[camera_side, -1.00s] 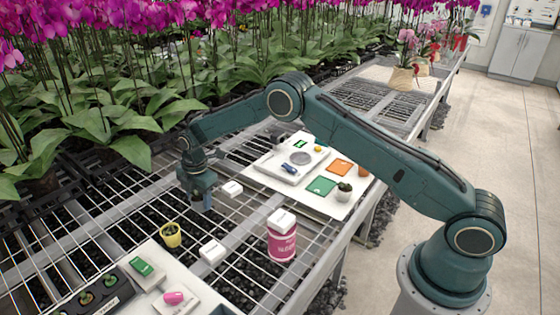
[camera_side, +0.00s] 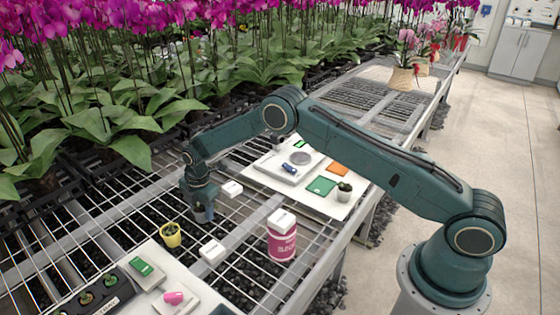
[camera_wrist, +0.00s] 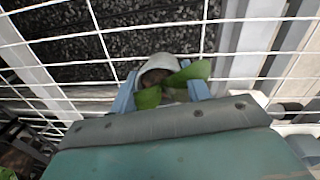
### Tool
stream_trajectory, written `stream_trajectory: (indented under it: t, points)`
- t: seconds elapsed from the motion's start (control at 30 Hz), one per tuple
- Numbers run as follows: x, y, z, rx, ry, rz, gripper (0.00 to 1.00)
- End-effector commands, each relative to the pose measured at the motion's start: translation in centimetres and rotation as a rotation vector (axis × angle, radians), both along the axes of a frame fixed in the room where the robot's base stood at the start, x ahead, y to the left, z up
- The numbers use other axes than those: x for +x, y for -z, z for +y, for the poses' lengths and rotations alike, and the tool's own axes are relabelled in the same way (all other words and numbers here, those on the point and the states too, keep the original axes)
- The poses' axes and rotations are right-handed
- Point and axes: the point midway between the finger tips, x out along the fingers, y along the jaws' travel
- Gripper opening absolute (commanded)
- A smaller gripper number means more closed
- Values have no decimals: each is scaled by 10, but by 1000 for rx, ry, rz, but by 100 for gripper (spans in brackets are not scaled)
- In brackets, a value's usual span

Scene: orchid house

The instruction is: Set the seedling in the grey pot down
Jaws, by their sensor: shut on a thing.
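My gripper (camera_side: 203,208) points down over the wire-mesh bench, to the left of the bench's middle. Its blue fingers (camera_wrist: 160,92) are shut on the seedling in the grey pot. In the wrist view the pot's pale grey rim (camera_wrist: 158,62) shows between the fingers, with green leaves (camera_wrist: 190,73) spreading over it. The pot looks upright. In the side view the gripper mostly hides it. I cannot tell whether its base touches the mesh (camera_side: 130,215).
A yellow pot (camera_side: 171,236) stands close to the left of my gripper. White blocks (camera_side: 231,188) (camera_side: 212,251) lie to its right and in front.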

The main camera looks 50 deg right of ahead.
Motion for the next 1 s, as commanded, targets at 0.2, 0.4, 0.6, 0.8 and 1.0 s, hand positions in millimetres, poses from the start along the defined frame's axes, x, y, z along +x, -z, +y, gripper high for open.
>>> stream_trajectory:
  t: [0.2,0.4,0.6,0.8,1.0]
  points:
    - [0,2,0,0,0,0,69]
    - [0,2,0,0,0,0,69]
    - [0,-1,0,0,0,0,69]
    - [-1,-14,0,0,0,0,69]
    - [-3,-41,0,0,0,-1,69]
